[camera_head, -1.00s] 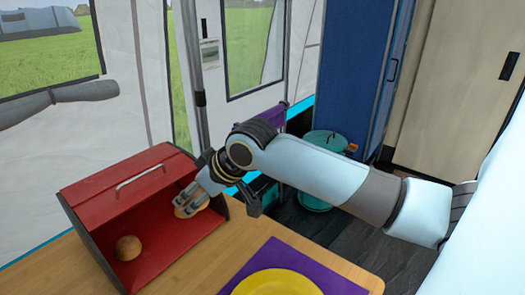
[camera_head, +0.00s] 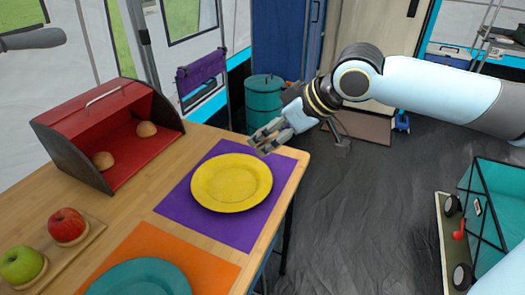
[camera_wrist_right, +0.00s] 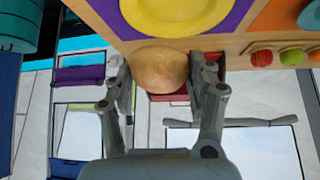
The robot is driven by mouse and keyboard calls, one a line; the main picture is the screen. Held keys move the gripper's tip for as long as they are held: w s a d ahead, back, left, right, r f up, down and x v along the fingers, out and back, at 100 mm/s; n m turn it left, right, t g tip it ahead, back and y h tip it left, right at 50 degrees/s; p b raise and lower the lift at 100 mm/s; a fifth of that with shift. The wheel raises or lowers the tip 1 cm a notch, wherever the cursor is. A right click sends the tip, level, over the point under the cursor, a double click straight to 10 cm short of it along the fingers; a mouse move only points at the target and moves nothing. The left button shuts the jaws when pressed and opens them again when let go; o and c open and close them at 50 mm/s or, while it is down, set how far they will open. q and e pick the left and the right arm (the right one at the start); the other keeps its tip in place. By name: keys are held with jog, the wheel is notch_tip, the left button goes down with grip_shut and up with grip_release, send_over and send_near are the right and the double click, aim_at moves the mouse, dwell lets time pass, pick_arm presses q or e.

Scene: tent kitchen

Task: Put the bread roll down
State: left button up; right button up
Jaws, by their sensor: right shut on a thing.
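My right gripper (camera_head: 261,143) is at the right edge of the wooden table, beside the purple mat (camera_head: 240,238) and its yellow plate (camera_head: 231,182). In the right wrist view a round brown bread roll (camera_wrist_right: 160,70) sits between the fingers, and the gripper (camera_wrist_right: 160,92) is shut on it. The fingers hide this roll in the head view. Two other rolls lie in the open red bread box (camera_head: 72,157): one at the back (camera_head: 146,129) and one nearer (camera_head: 103,160). My left gripper is not in view.
A red apple (camera_head: 67,226) and a green apple (camera_head: 22,265) rest on a wooden board. A teal plate (camera_head: 140,280) lies on an orange mat (camera_head: 215,269). Bare wood (camera_head: 150,180) lies between bread box and purple mat. Dark floor opens right of the table.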

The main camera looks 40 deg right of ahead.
jog(key=f+b, duration=0.1)
jog(key=s+f+b, duration=0.1)
jog(key=f, duration=0.1)
jog(key=shift+d+f, duration=0.2)
jog(key=shift+f, duration=0.05)
jog(key=b, duration=0.3)
send_over(225, 181)
jog(key=s, duration=0.3)
jog(key=f, duration=0.5)
jog(key=shift+d+f, duration=0.3)
jog(key=shift+d, duration=0.05)
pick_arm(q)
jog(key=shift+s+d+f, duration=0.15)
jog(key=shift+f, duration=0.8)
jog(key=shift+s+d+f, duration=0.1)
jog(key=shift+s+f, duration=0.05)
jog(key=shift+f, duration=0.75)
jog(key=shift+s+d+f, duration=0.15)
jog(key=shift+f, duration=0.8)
pick_arm(e)
jog(key=shift+f, duration=1.95)
jog(key=shift+f, duration=0.15)
jog(key=o, duration=0.8)
